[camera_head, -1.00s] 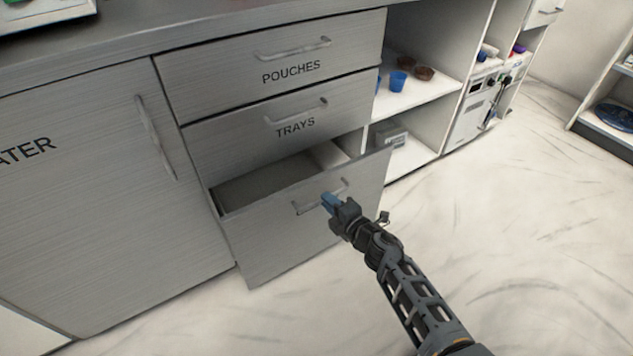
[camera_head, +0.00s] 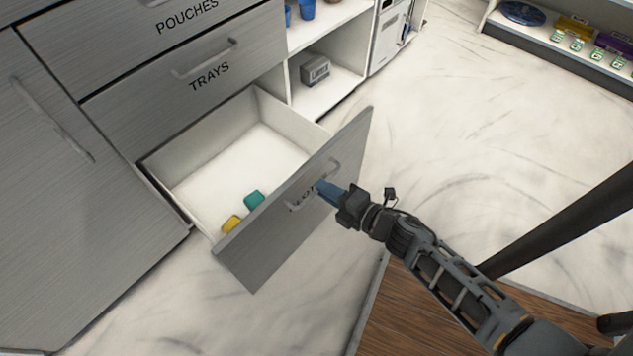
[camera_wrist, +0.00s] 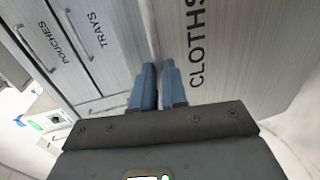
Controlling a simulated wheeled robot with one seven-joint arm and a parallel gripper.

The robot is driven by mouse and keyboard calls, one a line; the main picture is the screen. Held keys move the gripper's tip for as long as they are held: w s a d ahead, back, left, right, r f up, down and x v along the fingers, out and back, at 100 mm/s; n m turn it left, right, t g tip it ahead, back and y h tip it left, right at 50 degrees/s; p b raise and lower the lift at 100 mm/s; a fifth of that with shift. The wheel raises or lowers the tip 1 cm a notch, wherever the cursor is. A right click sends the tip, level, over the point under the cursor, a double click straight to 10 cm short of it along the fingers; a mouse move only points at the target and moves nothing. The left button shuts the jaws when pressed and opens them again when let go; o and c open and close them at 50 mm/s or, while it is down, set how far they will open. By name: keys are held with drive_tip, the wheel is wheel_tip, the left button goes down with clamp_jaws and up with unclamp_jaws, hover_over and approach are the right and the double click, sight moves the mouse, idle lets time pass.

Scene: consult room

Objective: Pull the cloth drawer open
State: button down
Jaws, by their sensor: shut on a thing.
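The cloth drawer (camera_head: 300,215) is the lowest one under the trays drawer and stands pulled well out. Its front, marked CLOTHS in the wrist view (camera_wrist: 230,60), faces me. Inside the drawer's white tray lie a teal folded item (camera_head: 254,200) and a yellow one (camera_head: 232,224) near the front panel. My gripper (camera_head: 326,188) is shut on the bar handle (camera_head: 334,168) of this drawer. Its blue fingers cover part of the label in the head view. In the wrist view the blue fingers (camera_wrist: 158,85) are close together against the drawer front, and the handle between them is mostly hidden.
The trays drawer (camera_head: 190,85) and pouches drawer (camera_head: 110,30) above are closed. An open shelf with a grey box (camera_head: 316,71) stands to the right. Pale floor (camera_head: 470,130) is clear right of the drawer. A wooden surface (camera_head: 400,320) and a dark bar (camera_head: 570,220) are near my arm.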

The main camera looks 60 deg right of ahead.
drive_tip(key=shift+s+a, duration=0.1)
drive_tip(key=shift+s, duration=0.15)
drive_tip(key=c, duration=1.2)
unclamp_jaws()
drive_tip(key=shift+o, duration=0.2)
drive_tip(key=v, duration=0.7)
drive_tip(key=shift+s+p, duration=0.35)
drive_tip(key=shift+a, duration=0.15)
